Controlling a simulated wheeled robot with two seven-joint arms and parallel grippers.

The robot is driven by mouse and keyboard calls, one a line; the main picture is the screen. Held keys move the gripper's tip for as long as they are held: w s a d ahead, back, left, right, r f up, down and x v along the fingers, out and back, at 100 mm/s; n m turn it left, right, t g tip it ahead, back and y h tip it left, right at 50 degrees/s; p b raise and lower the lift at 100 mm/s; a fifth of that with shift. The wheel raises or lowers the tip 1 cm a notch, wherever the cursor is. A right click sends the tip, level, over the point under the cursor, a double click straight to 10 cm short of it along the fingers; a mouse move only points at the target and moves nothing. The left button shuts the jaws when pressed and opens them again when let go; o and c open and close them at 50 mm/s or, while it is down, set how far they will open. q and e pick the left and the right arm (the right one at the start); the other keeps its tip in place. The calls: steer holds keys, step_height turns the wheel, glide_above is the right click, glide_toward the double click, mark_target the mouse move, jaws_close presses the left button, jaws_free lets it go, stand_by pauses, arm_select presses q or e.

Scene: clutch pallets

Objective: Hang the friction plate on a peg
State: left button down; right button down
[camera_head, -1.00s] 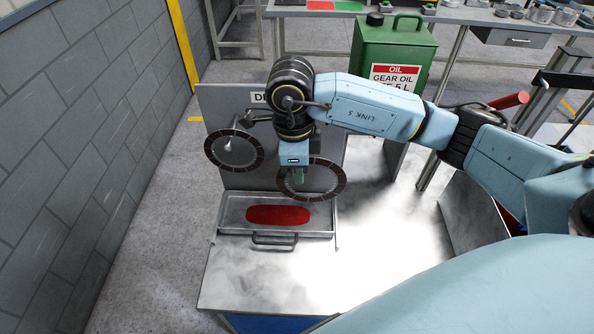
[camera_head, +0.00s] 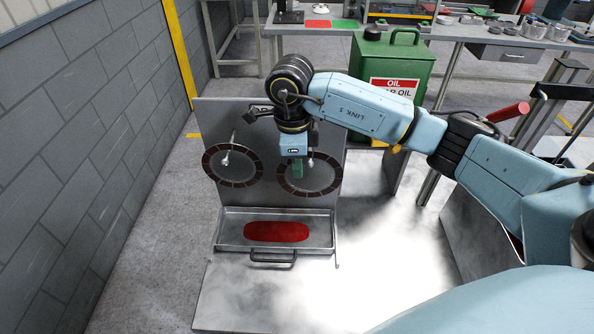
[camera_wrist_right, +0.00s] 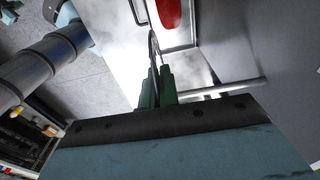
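A dark ring-shaped friction plate (camera_head: 338,182) is at the right side of the grey upright board (camera_head: 215,122). My right gripper (camera_head: 297,172) is over its upper left part. In the right wrist view, the plate (camera_wrist_right: 152,48) appears edge-on between the green fingers (camera_wrist_right: 156,88), which look shut on it. A peg tip (camera_head: 311,161) shows inside the ring's opening; a rod-like peg (camera_wrist_right: 225,89) also shows in the wrist view. I cannot tell whether the plate rests on it. Another ring (camera_head: 258,168) hangs on the left peg (camera_head: 225,158). My left gripper is out of view.
A shallow metal tray (camera_head: 226,240) with a red pad (camera_head: 276,232) and a handle lies below the board. The steel tabletop (camera_head: 370,230) is bare to its right. A green oil can (camera_head: 425,62) stands behind, near a workbench (camera_head: 455,35).

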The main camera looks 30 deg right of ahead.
steer(key=shift+w+d+f+b, duration=0.3)
steer(key=shift+w+d+b, duration=0.25)
steer(key=shift+w, duration=0.3)
steer(key=shift+w+d+f+b, duration=0.3)
steer(key=shift+w+d+b, duration=0.2)
steer(key=shift+w, duration=0.3)
steer(key=c, duration=2.1)
jaws_free()
steer(key=o, duration=0.5)
steer(key=r+p, duration=0.2)
steer(key=r, duration=0.1)
steer(key=r+p, duration=0.2)
steer(key=r, duration=0.2)
steer(key=shift+w+a, duration=0.1)
steer(key=shift+a, duration=0.1)
